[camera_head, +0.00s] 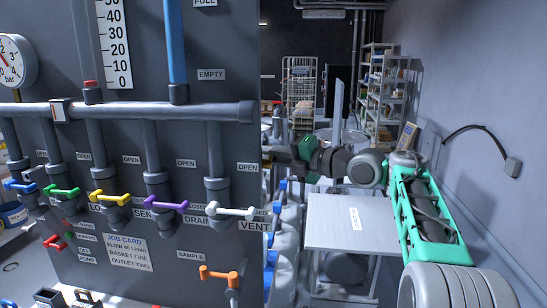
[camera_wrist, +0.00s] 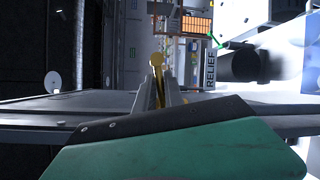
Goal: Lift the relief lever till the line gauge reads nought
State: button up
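The relief lever (camera_wrist: 157,60) shows in the wrist view as a yellow-brown stem with a round knob, beside a label reading RELIEF (camera_wrist: 210,66). My gripper (camera_wrist: 161,90) has its two grey fingers close on both sides of the stem and appears shut on it, with the knob beyond the fingertips. In the head view my gripper (camera_head: 272,158) reaches left to the panel's right edge, and the lever is hidden there. A round bar gauge (camera_head: 14,60) with a red needle is at the far left, partly cut off; its exact reading is hard to tell.
The grey panel (camera_head: 150,285) carries blue, green, yellow, purple and white valve handles, and an orange handle (camera_head: 219,275) below. A grey table (camera_head: 350,222) stands under my arm. Blue-capped containers (camera_head: 284,245) stand beside the panel. Shelves (camera_head: 385,90) are at the back.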

jog(key=o, duration=0.4)
jog(key=shift+r, duration=0.1)
jog(key=b+v, duration=0.2)
jog(key=v, duration=0.6)
jog(key=shift+w+a, duration=0.1)
